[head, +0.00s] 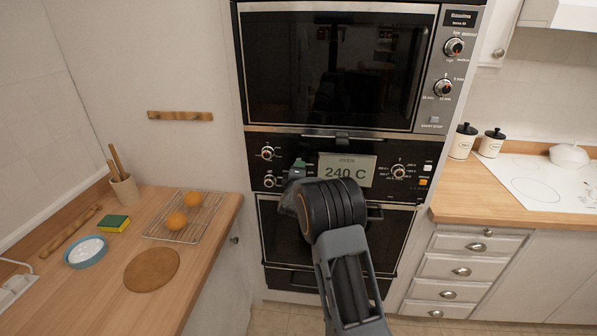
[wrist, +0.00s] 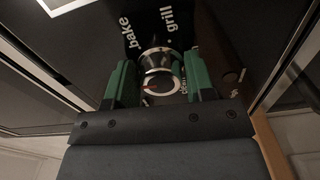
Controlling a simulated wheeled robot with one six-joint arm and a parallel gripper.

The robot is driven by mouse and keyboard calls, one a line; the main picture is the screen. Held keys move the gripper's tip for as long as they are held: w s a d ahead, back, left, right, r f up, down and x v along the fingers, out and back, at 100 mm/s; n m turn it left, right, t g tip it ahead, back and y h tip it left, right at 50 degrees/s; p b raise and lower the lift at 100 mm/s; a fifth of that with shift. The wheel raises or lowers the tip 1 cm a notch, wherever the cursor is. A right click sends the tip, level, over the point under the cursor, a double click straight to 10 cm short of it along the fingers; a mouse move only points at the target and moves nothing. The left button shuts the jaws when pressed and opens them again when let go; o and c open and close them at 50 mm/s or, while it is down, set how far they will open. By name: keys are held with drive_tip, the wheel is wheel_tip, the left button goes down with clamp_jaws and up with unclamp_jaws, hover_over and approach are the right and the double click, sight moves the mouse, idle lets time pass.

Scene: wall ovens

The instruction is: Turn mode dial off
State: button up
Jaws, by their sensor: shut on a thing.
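The mode dial (wrist: 157,62) is a round silver knob on the black oven panel in the wrist view, with "bake" and "grill" printed around it. More lettering beside it is partly covered. A small red mark shows on the knob, but I cannot tell which label it points to. My gripper (wrist: 158,74) has its green fingers on both sides of the knob, shut on it. In the head view my gripper (head: 298,169) is at the left part of the lower oven's panel, right of two stacked knobs; my wrist hides some of the panel.
The display (head: 347,171) reads 240 C, with another knob (head: 398,171) to its right. The upper oven (head: 335,65) is above and the lower oven door (head: 390,235) below. A wooden counter (head: 205,265) at left holds a wire rack (head: 160,232) and other items.

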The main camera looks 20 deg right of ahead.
drive_tip(key=shift+w+a+r+n, duration=0.1)
drive_tip(key=shift+r+n, duration=0.2)
drive_tip(key=shift+n, duration=0.2)
drive_tip(key=o, duration=0.7)
drive_tip(key=shift+f, duration=0.1)
drive_tip(key=shift+o, duration=1)
drive_tip(key=shift+f, duration=0.15)
drive_tip(key=b+v, duration=0.2)
drive_tip(key=v, duration=1.1)
drive_tip(key=shift+s+a+b, duration=0.2)
drive_tip(key=shift+s+b, duration=0.1)
drive_tip(key=shift+b, duration=0.1)
drive_tip(key=shift+c, duration=0.3)
